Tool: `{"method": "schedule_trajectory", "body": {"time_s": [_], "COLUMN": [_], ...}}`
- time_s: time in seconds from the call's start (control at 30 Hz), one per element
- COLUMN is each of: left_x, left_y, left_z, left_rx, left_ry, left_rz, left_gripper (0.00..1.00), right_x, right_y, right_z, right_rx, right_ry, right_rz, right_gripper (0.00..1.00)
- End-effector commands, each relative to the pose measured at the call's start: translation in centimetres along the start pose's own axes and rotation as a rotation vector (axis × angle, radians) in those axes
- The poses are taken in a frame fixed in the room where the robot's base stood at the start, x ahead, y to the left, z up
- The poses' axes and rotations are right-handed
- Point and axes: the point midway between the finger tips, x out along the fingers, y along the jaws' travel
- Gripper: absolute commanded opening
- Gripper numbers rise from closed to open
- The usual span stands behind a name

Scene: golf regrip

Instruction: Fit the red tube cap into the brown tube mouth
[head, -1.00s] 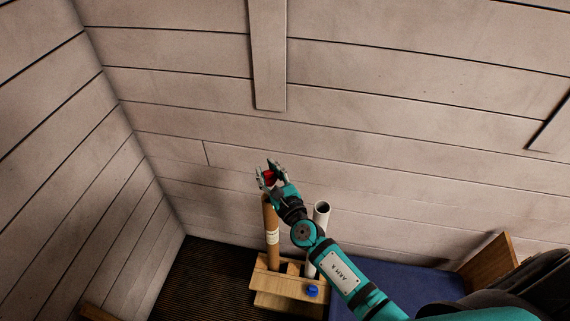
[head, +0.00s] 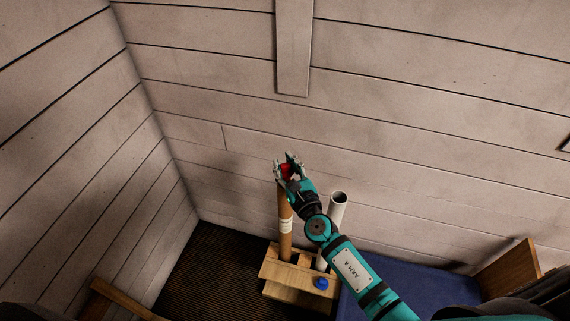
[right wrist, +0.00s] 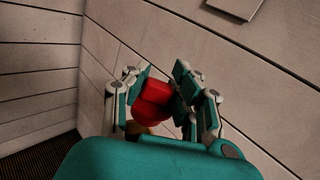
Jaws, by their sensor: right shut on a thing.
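My right gripper (head: 287,161) is shut on the red tube cap (head: 287,171) above the upright brown tube (head: 285,232). The cap also shows between the fingers of my right gripper (right wrist: 160,78) in the right wrist view (right wrist: 152,98). The brown tube has a pale label and stands in a wooden rack (head: 268,268). Its mouth is hidden by the cap and gripper, so I cannot tell whether the cap touches it. In the right wrist view, a small brown patch (right wrist: 138,129) shows just below the cap. My left gripper is not in view.
A white tube (head: 338,208) with an open mouth stands close to the right of my gripper and arm. A blue cap (head: 320,284) is at the rack's front right. A blue surface (head: 400,288) lies to the right. Plank walls (head: 400,120) rise behind and left.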

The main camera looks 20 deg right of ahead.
Motion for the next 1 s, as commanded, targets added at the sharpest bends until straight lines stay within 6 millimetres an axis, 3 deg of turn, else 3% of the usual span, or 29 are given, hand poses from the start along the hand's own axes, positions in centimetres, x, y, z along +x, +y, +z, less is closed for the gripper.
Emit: {"method": "schedule_trajectory", "body": {"time_s": [0.03,0.23,1.0], "left_x": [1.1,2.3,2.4], "left_y": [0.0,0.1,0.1], "left_z": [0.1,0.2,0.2], "left_rx": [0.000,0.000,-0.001], "left_ry": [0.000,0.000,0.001], "left_rz": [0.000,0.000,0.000], "left_gripper": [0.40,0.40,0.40], "right_x": [0.0,0.0,0.0], "right_y": [0.1,0.2,0.3], "right_z": [-1.1,-2.4,-2.5], "right_rx": [0.000,0.001,0.006], "right_ry": [0.000,0.000,0.000], "right_rz": [0.000,0.000,0.000], "right_gripper": [0.08,0.08,0.08]}}
